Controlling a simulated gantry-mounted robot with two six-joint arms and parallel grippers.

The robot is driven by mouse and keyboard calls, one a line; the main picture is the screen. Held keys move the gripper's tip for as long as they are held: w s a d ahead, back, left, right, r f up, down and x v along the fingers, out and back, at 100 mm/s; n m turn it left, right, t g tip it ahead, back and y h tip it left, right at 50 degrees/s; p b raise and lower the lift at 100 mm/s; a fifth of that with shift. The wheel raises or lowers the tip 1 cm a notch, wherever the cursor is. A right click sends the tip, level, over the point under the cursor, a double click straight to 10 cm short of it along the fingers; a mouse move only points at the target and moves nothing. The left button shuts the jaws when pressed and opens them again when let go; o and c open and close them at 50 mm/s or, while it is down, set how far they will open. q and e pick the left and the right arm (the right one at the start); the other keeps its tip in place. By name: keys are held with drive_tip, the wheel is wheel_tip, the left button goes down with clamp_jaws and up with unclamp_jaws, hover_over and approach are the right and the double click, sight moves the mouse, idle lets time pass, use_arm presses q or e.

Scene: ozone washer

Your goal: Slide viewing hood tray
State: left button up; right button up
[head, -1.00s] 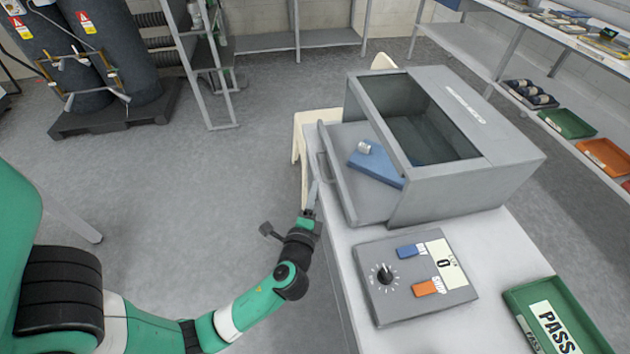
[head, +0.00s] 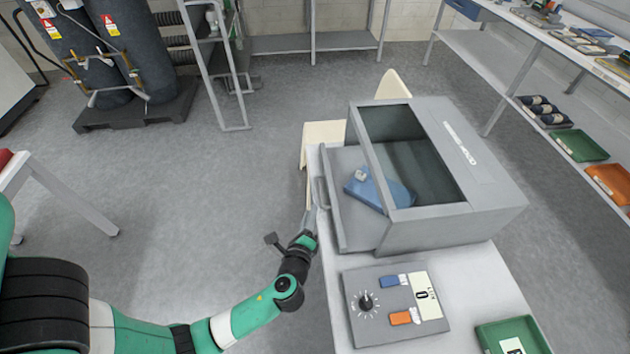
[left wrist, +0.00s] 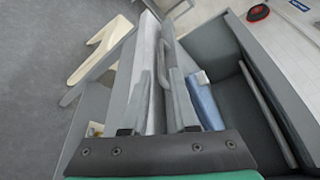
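The viewing hood (head: 470,190) is a grey box with a dark window, standing on a white table. Its grey tray (head: 350,228) sticks out of the hood's left side, with a bar handle (head: 322,192) on its front. A blue block (head: 365,192) with a small pale piece on it lies in the tray, partly under the hood. My left gripper (head: 312,212) is at the tray's front, close to the handle. In the left wrist view its fingers (left wrist: 160,75) stand apart, with the handle between or just behind them; contact is unclear. My right gripper is not in view.
A control box (head: 395,303) with a knob and blue and orange switches sits in front of the hood. A green tray (head: 513,335) lies nearby on the table. A cream chair (head: 394,84) stands behind the table.

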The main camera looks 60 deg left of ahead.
sight(318, 188)
use_arm(q)
drive_tip(key=b+x, duration=0.3)
drive_tip(key=x, duration=0.7)
drive_tip(key=shift+w+a+f, duration=0.1)
drive_tip(key=shift+w+a, duration=0.1)
drive_tip(key=shift+w, duration=0.1)
drive_tip(key=shift+w+a, duration=0.3)
drive_tip(key=shift+a, duration=0.1)
clamp_jaws()
idle(0.5)
